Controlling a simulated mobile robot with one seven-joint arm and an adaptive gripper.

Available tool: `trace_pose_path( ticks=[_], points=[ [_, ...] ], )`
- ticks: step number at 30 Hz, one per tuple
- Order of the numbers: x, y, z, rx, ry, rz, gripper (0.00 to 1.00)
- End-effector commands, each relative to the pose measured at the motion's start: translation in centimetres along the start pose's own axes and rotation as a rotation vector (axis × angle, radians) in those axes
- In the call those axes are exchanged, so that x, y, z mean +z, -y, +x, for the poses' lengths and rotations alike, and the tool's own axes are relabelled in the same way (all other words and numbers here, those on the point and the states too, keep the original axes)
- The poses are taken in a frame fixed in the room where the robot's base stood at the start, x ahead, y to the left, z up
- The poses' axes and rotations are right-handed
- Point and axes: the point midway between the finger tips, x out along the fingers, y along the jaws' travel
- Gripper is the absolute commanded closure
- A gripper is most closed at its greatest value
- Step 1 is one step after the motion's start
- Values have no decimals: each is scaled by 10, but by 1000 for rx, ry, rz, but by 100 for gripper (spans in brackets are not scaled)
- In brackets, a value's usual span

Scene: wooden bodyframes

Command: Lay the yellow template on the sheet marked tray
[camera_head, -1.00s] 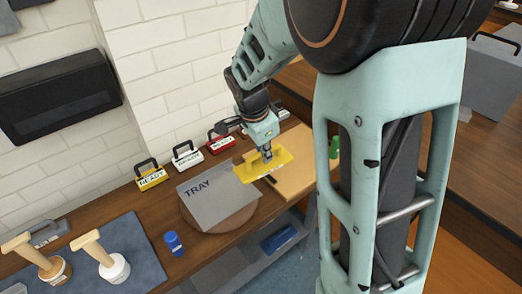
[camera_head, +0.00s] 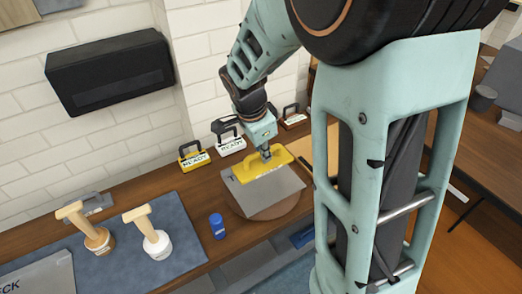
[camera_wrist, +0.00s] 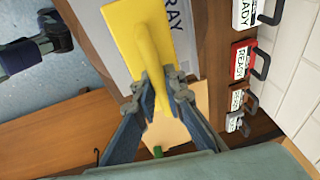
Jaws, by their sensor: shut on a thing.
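The yellow template (camera_head: 262,166) is a flat plate with a raised grip along its middle. It also shows in the wrist view (camera_wrist: 125,32). My gripper (camera_head: 266,154) is shut on its grip; in the wrist view, both fingers (camera_wrist: 159,92) pinch the grip's near end. The grey sheet marked TRAY (camera_head: 262,198) lies on a round wooden board (camera_head: 293,213). The template is over the back part of the sheet and covers part of its lettering. Whether it touches the sheet or hovers just above, I cannot tell.
Labelled blocks with black handles, a yellow one (camera_head: 195,158) and a white one (camera_head: 231,146) among them, stand behind the sheet. A blue-capped jar (camera_head: 217,226) stands at its left. Two wooden-handled stamps (camera_head: 152,240) stand on a blue mat (camera_head: 120,262). A tan board (camera_head: 326,150) lies right.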

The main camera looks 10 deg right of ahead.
Motion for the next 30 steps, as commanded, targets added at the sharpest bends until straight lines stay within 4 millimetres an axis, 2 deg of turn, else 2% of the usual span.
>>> trace_pose_path(
  ticks=[8,22,30],
  points=[
    [2,-1,8,-2,-1,1,100],
    [12,-7,50,-3,-1,1,100],
    [15,-8,61,-3,-1,1,100]
  ],
)
